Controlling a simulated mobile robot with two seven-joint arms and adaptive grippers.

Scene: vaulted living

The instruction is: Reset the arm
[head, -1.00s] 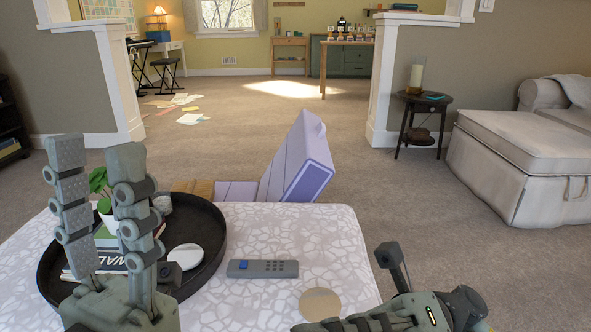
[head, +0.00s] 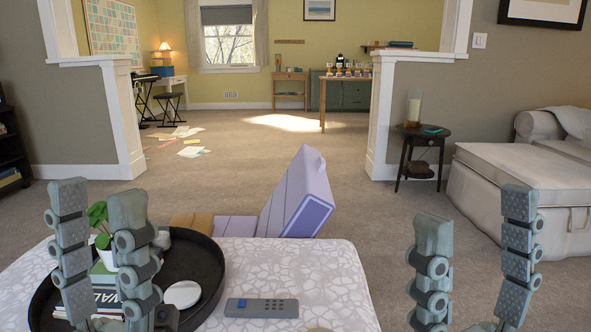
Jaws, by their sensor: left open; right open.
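My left gripper (head: 96,215) points upward at the lower left, in front of the black tray on the table. Its two fingers are apart and nothing is between them. My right gripper (head: 476,235) also points upward, at the lower right, over the carpet beyond the table's right edge as seen here. Its fingers are wide apart and empty. The lower parts of both grippers are cut off by the bottom of the head view.
The white patterned table (head: 300,262) bears the black tray (head: 212,278), a grey remote (head: 262,308) and a white disc (head: 182,294). A plant (head: 98,218) stands on the tray. A lilac box with its lid raised (head: 297,195) is behind the table. A white ottoman (head: 500,180) stands right.

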